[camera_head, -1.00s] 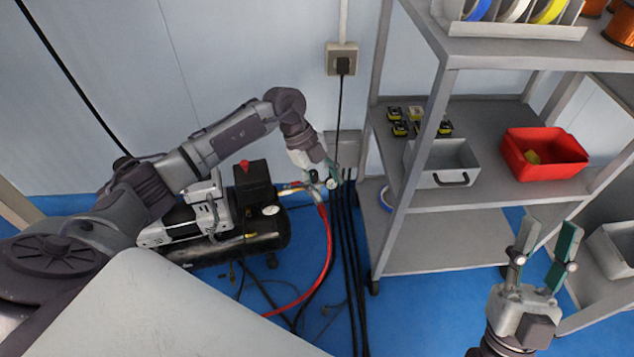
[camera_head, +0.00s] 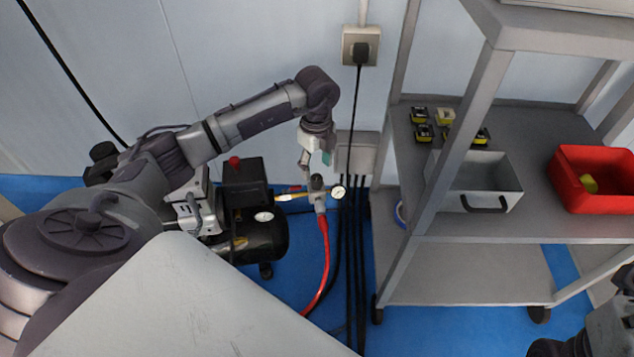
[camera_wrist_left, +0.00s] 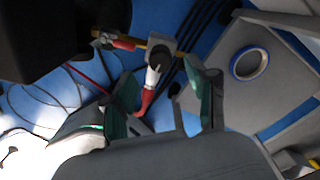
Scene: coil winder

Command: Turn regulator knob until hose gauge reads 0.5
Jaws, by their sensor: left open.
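The regulator (camera_head: 317,183) has a dark knob on top and stands by the compressor at the end of a yellow fitting. The round white hose gauge (camera_head: 338,192) is on its right side; its reading is too small to tell. My left gripper (camera_head: 316,164) points down just above the knob. In the left wrist view, my left gripper (camera_wrist_left: 166,98) has its two fingers spread, and the regulator (camera_wrist_left: 161,45) lies beyond them, roughly between them. No contact shows. Of my right arm, only a part shows at the lower right; its fingers are out of view.
The black compressor (camera_head: 262,235) with a red button stands left of the regulator. A red hose (camera_head: 325,260) runs down from it. Black cables (camera_head: 352,250) hang close on the right, before a grey shelf rack (camera_head: 460,270). A grey panel (camera_head: 250,310) fills the front.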

